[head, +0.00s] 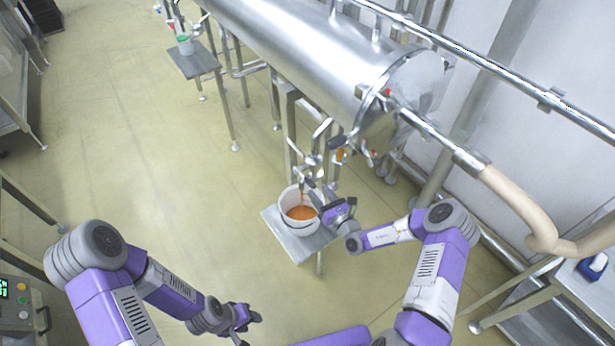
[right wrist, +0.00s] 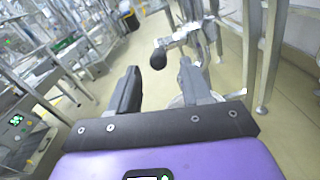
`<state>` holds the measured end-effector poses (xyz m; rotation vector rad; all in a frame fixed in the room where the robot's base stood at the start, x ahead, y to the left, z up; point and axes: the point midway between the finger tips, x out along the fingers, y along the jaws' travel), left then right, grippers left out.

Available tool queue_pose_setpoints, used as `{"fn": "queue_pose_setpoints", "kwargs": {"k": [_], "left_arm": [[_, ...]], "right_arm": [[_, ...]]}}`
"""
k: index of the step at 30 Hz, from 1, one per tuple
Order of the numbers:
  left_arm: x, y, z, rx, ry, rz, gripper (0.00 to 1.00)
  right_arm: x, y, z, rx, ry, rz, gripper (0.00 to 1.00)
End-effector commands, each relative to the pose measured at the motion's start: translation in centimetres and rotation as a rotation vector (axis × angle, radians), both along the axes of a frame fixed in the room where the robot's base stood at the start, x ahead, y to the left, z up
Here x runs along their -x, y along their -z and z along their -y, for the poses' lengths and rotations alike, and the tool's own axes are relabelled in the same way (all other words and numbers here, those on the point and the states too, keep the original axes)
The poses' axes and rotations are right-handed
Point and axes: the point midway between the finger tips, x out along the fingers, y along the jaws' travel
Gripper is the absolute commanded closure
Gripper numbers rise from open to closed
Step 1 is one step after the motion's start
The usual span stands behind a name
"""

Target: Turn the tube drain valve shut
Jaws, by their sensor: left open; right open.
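The drain valve (head: 312,160) hangs under the near end of the big steel tube (head: 300,50). A thin orange stream appears to fall from its outlet into a white bucket (head: 284,212) that holds orange liquid. My right gripper (head: 322,198) is open just right of the outlet, over the bucket's right rim. In the right wrist view a black rounded knob (right wrist: 158,58), seemingly the valve's handle end, shows between and beyond the open fingers (right wrist: 158,72), apparently untouched. My left gripper (head: 252,318) is open and empty, low over the floor, away from the valve.
The bucket stands on a small steel stand (head: 275,222). Steel legs and pipes crowd the space behind the valve. A beige hose (head: 515,195) bends down at the right, above a steel table (head: 560,285) with a blue item.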

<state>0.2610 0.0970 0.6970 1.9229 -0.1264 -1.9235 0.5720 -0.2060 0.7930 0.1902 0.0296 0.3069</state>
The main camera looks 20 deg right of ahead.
Motion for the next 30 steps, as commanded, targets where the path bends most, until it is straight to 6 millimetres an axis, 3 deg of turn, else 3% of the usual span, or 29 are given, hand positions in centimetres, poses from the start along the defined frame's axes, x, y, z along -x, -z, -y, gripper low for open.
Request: {"fn": "queue_pose_setpoints", "kwargs": {"k": [12,24,25,30], "left_arm": [[0.0,1.6,0.0,0.0,0.0,0.0,0.57],[0.0,1.7,0.0,0.0,0.0,0.0,0.57],[0.0,1.7,0.0,0.0,0.0,0.0,0.57],[0.0,1.7,0.0,0.0,0.0,0.0,0.57]], "right_arm": [[-5.7,0.1,-2.0,0.0,-0.003,0.003,0.52],[-6.8,0.0,-2.3,-0.001,-0.003,-0.001,0.52],[-6.8,0.0,-2.3,-0.001,-0.003,-0.001,0.53],[-6.7,0.0,-2.3,-0.001,-0.003,-0.001,0.79]]}}
